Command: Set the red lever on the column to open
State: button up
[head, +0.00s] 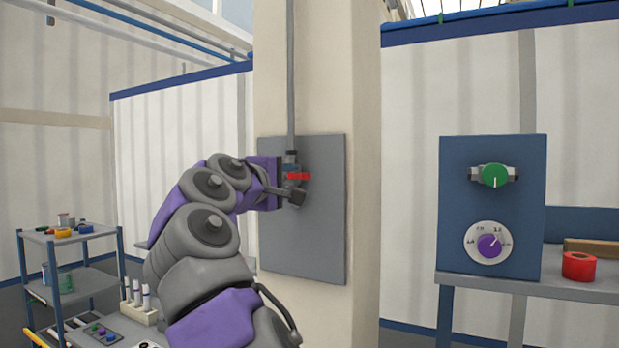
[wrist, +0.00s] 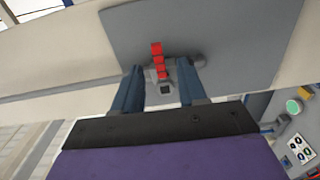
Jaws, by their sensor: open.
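The red lever (head: 299,176) is on a grey valve fitting on the grey plate (head: 318,235) fixed to the column (head: 362,120). In the head view the lever lies roughly level, pointing right across the vertical pipe. The lever (wrist: 158,60) also shows in the wrist view, ahead of the fingers and roughly between them. My gripper (head: 290,185) is at the plate, with its fingers around the valve area. In the wrist view my gripper (wrist: 160,82) is open, one finger on each side of the fitting. I cannot tell whether a finger touches the lever.
A grey pipe (head: 291,75) runs up the column from the valve. At right, a blue panel (head: 457,200) carries a green knob (head: 495,175) and a dial (head: 489,242), beside a red roll (head: 578,266) on a table. A shelf cart (head: 75,280) stands at left.

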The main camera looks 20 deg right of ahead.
aim_at(294, 176)
jog(key=w, duration=0.1)
jog(key=w+p, duration=0.1)
jog(key=shift+w+a+r, duration=0.15)
jog(key=shift+w+a, duration=0.25)
jog(key=w+d, duration=0.1)
jog(key=d, duration=0.1)
jog(key=d+p, duration=0.1)
jog(key=d, duration=0.2)
jog(key=w+d, duration=0.1)
jog(key=d, duration=0.1)
jog(key=shift+w+d+p, duration=0.35)
jog(key=shift+p, duration=0.05)
jog(key=shift+w+a, duration=0.15)
jog(key=shift+a, duration=1.55)
jog(key=d, duration=0.3)
jog(key=c, duration=0.5)
grip_shut()
jog(key=shift+w+a+f, duration=0.1)
jog(key=shift+a+f, duration=0.15)
